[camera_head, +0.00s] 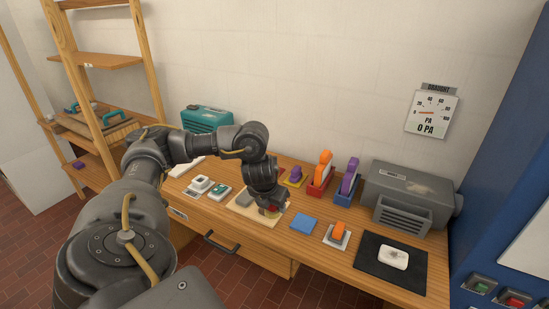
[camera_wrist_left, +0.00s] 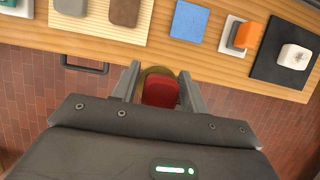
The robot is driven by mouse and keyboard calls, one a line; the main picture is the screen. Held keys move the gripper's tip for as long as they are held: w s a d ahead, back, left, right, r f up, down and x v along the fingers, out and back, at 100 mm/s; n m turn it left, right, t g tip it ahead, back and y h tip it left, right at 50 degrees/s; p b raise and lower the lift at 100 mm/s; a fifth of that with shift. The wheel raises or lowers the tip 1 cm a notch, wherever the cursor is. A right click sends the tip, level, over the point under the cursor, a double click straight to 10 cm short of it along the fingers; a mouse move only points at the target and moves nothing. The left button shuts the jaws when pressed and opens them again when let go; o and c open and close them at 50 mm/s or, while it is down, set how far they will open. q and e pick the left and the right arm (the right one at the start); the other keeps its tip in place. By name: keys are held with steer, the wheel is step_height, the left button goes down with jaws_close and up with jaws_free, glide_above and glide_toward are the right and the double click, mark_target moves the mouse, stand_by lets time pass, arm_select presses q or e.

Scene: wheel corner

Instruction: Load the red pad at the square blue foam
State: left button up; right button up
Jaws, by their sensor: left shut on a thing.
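My left gripper (camera_head: 269,211) is shut on the red pad (camera_wrist_left: 161,92), which shows between its two fingers in the left wrist view. A yellowish round part shows just behind the pad. In the head view only a bit of red shows at the fingertips. The square blue foam (camera_head: 304,223) lies flat on the wooden bench, just right of the gripper; it also shows at the top of the left wrist view (camera_wrist_left: 189,25). Nothing lies on it. My right gripper is in neither view.
Left of the foam is a pale board (camera_wrist_left: 102,29) with a grey pad and a brown pad. Right of it are an orange block (camera_head: 340,229) on a white plate and a black mat (camera_head: 408,279) with a white piece. A grey machine (camera_head: 407,196) stands behind.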

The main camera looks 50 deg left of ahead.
arm_select(q)
steer(key=shift+c, duration=0.9)
steer(key=shift+s+d+f, duration=0.15)
steer(key=shift+d+f, duration=0.1)
steer(key=shift+f, duration=0.05)
steer(key=w+d+f+p, duration=0.2)
steer(key=w+d, duration=0.4)
steer(key=w, duration=0.3)
steer(key=w+a+f, duration=0.3)
steer(key=w+a, duration=0.2)
steer(key=shift+f, duration=0.3)
steer(key=shift+w+f, duration=0.1)
